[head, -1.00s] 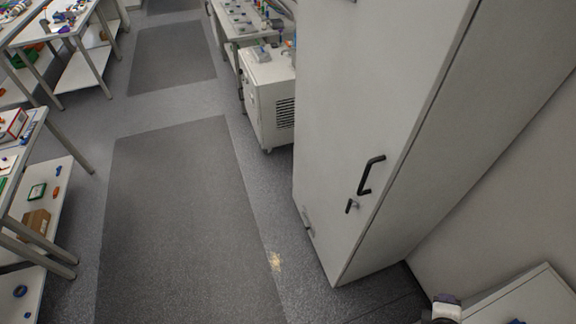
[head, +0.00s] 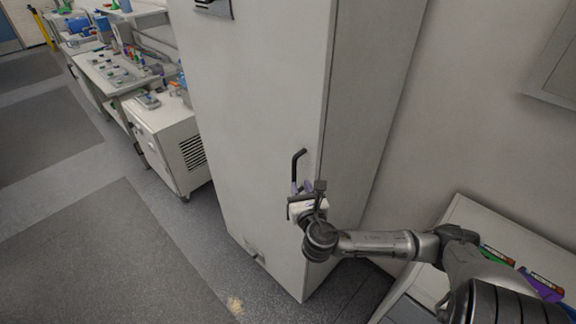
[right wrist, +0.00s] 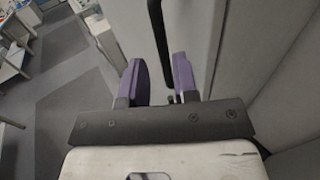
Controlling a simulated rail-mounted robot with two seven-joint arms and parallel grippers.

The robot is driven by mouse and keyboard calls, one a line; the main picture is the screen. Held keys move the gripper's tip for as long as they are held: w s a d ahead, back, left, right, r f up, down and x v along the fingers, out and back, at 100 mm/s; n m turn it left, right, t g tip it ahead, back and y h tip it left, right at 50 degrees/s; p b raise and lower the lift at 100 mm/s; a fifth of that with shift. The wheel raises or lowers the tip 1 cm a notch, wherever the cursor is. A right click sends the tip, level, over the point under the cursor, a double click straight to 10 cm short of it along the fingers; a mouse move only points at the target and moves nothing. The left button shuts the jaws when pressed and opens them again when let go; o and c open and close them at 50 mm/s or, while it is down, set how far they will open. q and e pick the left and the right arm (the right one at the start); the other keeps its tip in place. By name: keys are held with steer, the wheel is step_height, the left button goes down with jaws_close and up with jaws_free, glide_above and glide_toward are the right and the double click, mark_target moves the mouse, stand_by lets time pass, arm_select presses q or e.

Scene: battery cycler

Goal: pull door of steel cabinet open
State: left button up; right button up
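The tall light-grey steel cabinet (head: 262,90) stands in the middle of the head view, and its door looks closed. A black bar handle (head: 294,172) is on the door near its right edge. My right gripper (head: 296,188) is at the handle's lower part and hides its lower end. In the right wrist view, the two purple fingers (right wrist: 160,75) are apart. The black handle (right wrist: 159,40) runs down toward the gap between them. I cannot tell whether it lies between the fingertips or just beyond. My left gripper is not in view.
A white wheeled unit with a vent (head: 172,145) stands left of the cabinet, beside a bench (head: 120,85) with small items. A white table (head: 465,215) with coloured boxes is at the right, under my right arm.

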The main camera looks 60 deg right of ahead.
mark_target(295, 171)
steer(key=p+x, duration=0.1)
steer(key=x, duration=0.8)
steer(key=shift+w+d+f, duration=0.1)
steer(key=shift+w+d, duration=0.15)
steer(key=shift+w, duration=0.05)
jaws_close()
